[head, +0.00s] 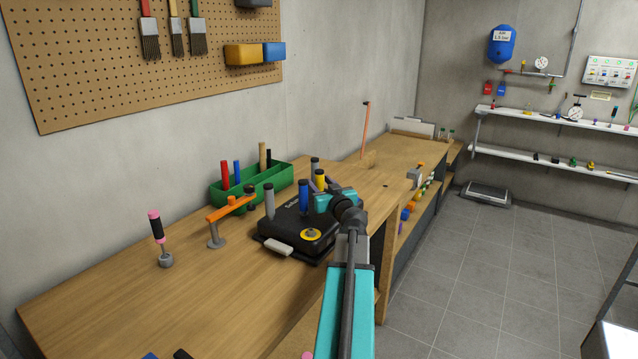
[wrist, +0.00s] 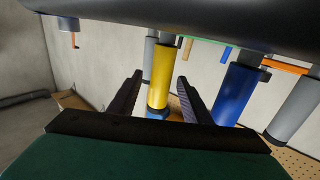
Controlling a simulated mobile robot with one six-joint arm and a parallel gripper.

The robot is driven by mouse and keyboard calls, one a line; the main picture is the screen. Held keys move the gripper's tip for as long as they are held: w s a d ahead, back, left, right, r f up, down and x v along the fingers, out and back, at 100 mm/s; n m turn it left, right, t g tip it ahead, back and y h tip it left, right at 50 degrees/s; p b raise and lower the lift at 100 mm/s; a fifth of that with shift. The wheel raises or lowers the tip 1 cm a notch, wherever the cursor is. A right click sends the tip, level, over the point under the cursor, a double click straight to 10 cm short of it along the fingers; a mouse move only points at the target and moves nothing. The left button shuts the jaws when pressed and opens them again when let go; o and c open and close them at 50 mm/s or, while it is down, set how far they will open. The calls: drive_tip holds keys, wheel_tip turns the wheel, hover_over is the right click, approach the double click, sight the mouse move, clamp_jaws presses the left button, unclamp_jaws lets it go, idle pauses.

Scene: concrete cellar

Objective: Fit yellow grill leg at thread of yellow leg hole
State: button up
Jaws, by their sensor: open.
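The yellow grill leg (head: 320,179) stands upright at the right-hand corner of the upturned black grill (head: 285,236), its top showing above my gripper (head: 325,196). In the wrist view the yellow leg (wrist: 160,76) is between the two dark fingers of my gripper (wrist: 160,82), which are open with a gap on both sides. A grey section joins the leg's yellow part to the black grill body (wrist: 190,15). The yellow leg hole and its thread are hidden. A blue leg (head: 303,197) and grey legs (head: 269,201) also stand on the grill.
A green tray (head: 240,193) with upright tools stands behind the grill. An orange clamp-like tool (head: 230,208) and a pink-and-black handled tool (head: 157,228) stand to the left. The front left of the wooden bench (head: 130,300) is mostly clear.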

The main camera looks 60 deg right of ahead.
sight(321, 174)
drive_tip(key=shift+w+d, duration=0.25)
drive_tip(key=shift+w, duration=0.1)
idle(0.3)
clamp_jaws()
drive_tip(key=shift+r, duration=0.2)
drive_tip(key=shift+r+b, duration=0.3)
drive_tip(key=shift+r, duration=1.1)
drive_tip(key=shift+s+a+r, duration=0.15)
drive_tip(key=w+a+b+v, duration=0.1)
drive_tip(key=a+b+v, duration=0.1)
drive_tip(key=b+v, duration=0.5)
drive_tip(key=v, duration=0.3)
drive_tip(key=shift+a+r, duration=0.15)
drive_tip(key=shift+r, duration=0.15)
drive_tip(key=shift+a+b, duration=0.1)
drive_tip(key=shift+b, duration=0.3)
